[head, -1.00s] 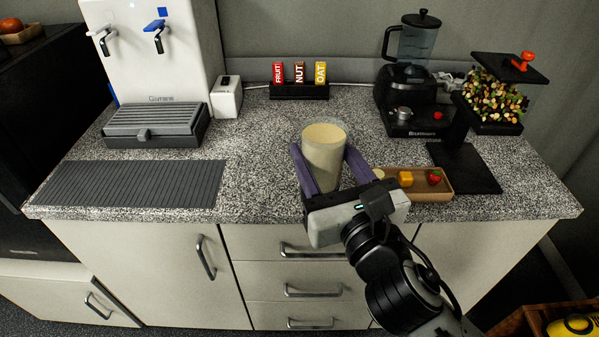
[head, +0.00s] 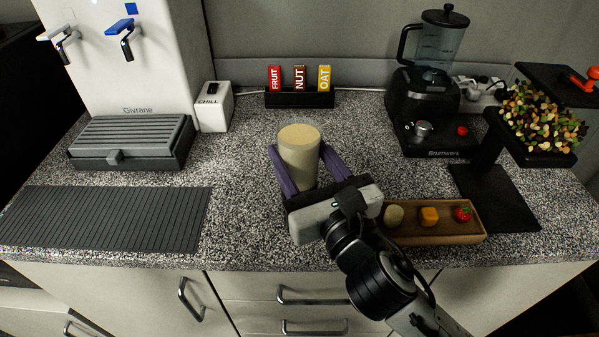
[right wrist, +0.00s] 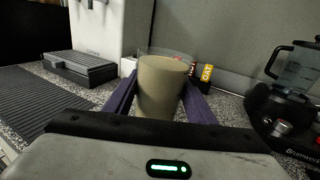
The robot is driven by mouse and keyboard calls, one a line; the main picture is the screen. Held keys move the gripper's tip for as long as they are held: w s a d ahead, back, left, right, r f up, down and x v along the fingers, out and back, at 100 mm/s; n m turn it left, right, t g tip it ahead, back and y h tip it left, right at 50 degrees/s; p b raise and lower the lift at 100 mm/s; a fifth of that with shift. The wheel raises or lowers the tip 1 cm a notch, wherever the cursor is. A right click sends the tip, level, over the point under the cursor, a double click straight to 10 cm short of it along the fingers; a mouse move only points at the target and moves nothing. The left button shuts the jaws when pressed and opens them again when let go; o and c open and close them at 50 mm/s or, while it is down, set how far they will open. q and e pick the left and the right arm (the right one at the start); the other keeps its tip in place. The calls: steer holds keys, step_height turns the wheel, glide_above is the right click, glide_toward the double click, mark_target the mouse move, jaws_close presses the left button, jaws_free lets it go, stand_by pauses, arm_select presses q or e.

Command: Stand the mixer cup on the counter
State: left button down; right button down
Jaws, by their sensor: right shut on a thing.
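The mixer cup (head: 299,156) is a clear cup filled with a beige drink. It is upright between the two purple fingers of my right gripper (head: 302,170), which is shut on it. It also shows in the right wrist view (right wrist: 160,88), between the fingers there. The cup is over the speckled counter (head: 250,215); I cannot tell whether its base touches the surface, as the gripper hides it. My left gripper is not in view.
A wooden tray (head: 470,238) with fruit pieces lies right of the gripper. A grey ribbed mat (head: 100,220) and a white dispenser (head: 135,60) are at left. A bar rack (head: 300,98) stands behind, a blender (head: 430,90) at back right. Counter around the cup is clear.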

mark_target(307, 182)
steer(key=shift+f+b, duration=0.5)
steer(key=shift+f, duration=1.3)
steer(key=c, duration=0.8)
jaws_free()
steer(key=shift+f, duration=0.1)
steer(key=shift+s, duration=0.1)
steer(key=v, duration=1)
steer(key=shift+s+d+b, duration=0.15)
steer(key=shift+s+b, duration=0.2)
steer(key=shift+b, duration=0.05)
steer(key=shift+s+d+r, duration=0.2)
steer(key=shift+s, duration=0.35)
